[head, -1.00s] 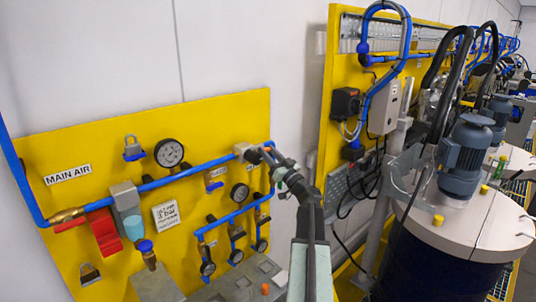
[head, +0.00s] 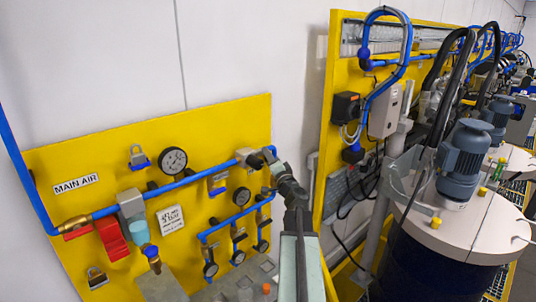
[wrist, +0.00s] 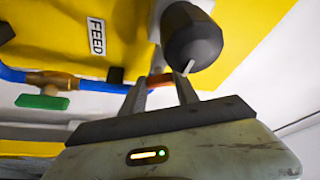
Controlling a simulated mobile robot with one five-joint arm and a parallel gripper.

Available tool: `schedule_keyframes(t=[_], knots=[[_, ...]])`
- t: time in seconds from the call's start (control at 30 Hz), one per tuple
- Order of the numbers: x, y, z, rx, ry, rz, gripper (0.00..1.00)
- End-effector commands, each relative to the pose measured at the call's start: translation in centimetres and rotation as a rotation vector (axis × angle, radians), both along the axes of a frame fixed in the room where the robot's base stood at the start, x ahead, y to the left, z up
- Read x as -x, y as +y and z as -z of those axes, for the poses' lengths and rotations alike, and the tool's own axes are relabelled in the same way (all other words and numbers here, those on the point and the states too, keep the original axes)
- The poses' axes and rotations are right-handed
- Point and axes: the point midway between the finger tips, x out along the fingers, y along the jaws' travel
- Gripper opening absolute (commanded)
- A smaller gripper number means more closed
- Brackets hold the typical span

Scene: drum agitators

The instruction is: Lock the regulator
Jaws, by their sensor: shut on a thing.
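My gripper (wrist: 161,84) is in the wrist view, its two fingers apart with a small orange-brown piece (wrist: 160,80) between their tips. What this piece belongs to is unclear. A dark round knob (wrist: 192,40) with a light pin at its lower end is close above the right finger. In the head view my gripper is at the right end of the upper blue pipe, beside a grey block (head: 246,156); my arm hides the contact. A grey unit with a cyan bowl (head: 141,230) is on the left of the yellow panel. Which part is the regulator cannot be told.
The wrist view shows a FEED label (wrist: 96,36) and a green valve handle (wrist: 42,102). Padlocks (head: 138,158) (head: 97,278), gauges (head: 173,160) and blue pipes crowd the MAIN AIR panel. A second yellow panel (head: 335,130) and drums with motors (head: 463,160) stand right.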

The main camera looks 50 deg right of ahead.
Motion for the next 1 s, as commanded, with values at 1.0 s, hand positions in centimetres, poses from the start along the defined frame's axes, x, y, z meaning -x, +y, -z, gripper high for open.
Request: schedule_keyframes(t=[1.0], knots=[[0.02,0.12,-0.23,-0.511,-0.036,-0.003,0.00]])
